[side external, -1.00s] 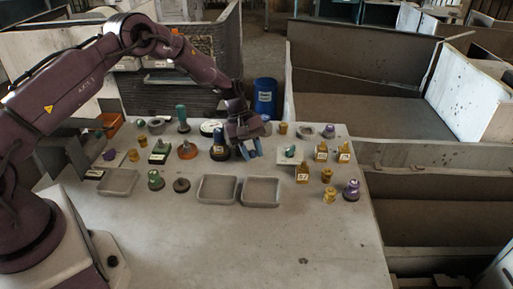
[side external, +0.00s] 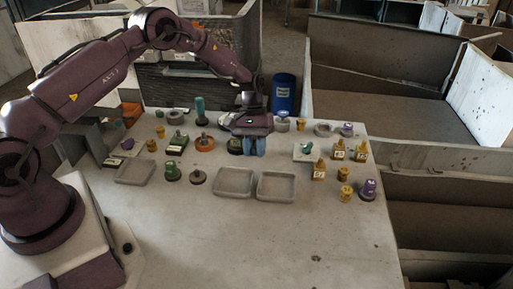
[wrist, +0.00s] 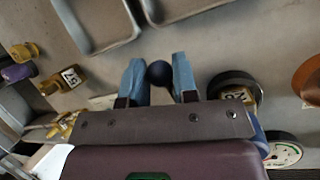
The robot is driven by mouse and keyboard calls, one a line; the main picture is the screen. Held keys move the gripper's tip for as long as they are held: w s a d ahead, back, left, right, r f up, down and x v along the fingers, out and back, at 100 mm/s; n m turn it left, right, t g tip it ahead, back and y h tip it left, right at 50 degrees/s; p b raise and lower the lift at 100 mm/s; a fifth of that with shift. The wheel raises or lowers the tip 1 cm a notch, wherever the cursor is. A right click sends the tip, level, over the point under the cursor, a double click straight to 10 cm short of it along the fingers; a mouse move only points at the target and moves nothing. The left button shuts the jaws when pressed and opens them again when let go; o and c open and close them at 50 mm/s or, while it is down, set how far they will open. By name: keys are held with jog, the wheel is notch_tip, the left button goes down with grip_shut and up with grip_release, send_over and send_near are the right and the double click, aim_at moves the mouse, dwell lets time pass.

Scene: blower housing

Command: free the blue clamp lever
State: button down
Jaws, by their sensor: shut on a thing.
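My gripper (side external: 254,150) is low over the table behind the two right-hand trays. In the wrist view its two pale blue fingers (wrist: 159,82) stand on either side of a dark ball knob (wrist: 160,73) and are shut on it. The knob appears to be the end of the blue clamp lever. A strip of blue (wrist: 258,133) shows to the right of my gripper, below a round black base with a yellowish label (wrist: 238,95). My gripper hides the link between knob and blue part. In the side view my gripper covers most of the clamp.
Empty grey trays (side external: 276,186) lie in front of my gripper. A green-capped part on a white plate (side external: 305,151) and several yellow labelled parts (side external: 318,170) stand to the right. An orange round part (side external: 205,144) stands to the left. The front of the table is bare.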

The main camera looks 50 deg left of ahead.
jog(key=shift+a, duration=0.15)
jog(key=c, duration=0.9)
grip_release()
jog(key=v, duration=1.3)
